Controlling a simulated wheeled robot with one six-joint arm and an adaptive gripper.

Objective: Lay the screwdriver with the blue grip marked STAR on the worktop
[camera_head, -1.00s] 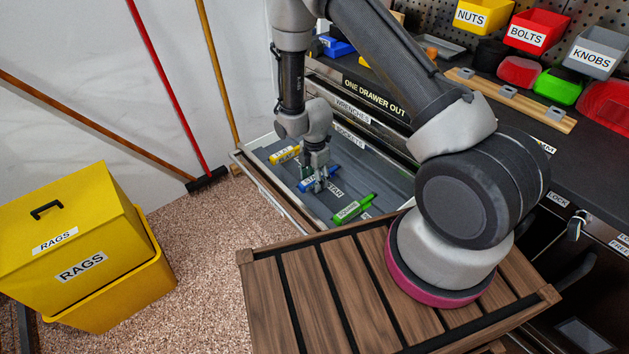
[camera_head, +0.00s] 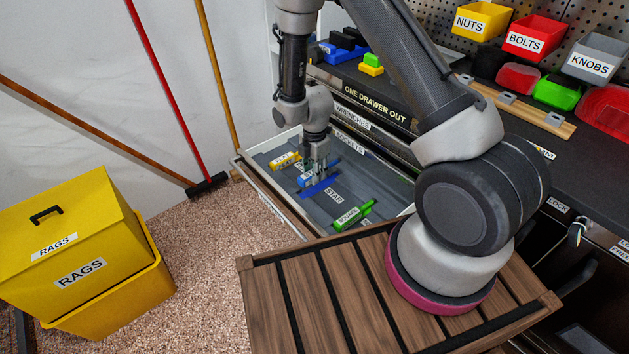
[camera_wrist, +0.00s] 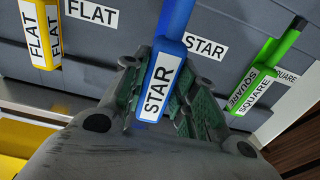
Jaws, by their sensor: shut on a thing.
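The blue screwdriver marked STAR (camera_wrist: 160,80) is between the fingers of my gripper (camera_wrist: 165,105) in the wrist view, its label facing the camera. In the head view my gripper (camera_head: 318,172) is shut on the blue screwdriver (camera_head: 319,187) at the open drawer (camera_head: 285,206). I cannot tell how far it is above the drawer floor. A yellow FLAT screwdriver (camera_head: 284,160) lies to its left and a green SQUARE screwdriver (camera_head: 352,215) to its right, both in the drawer. The dark worktop (camera_head: 590,150) is at the right, above the drawers.
A slatted wooden surface (camera_head: 340,295) lies in front. A yellow RAGS bin (camera_head: 85,260) stands at the left.

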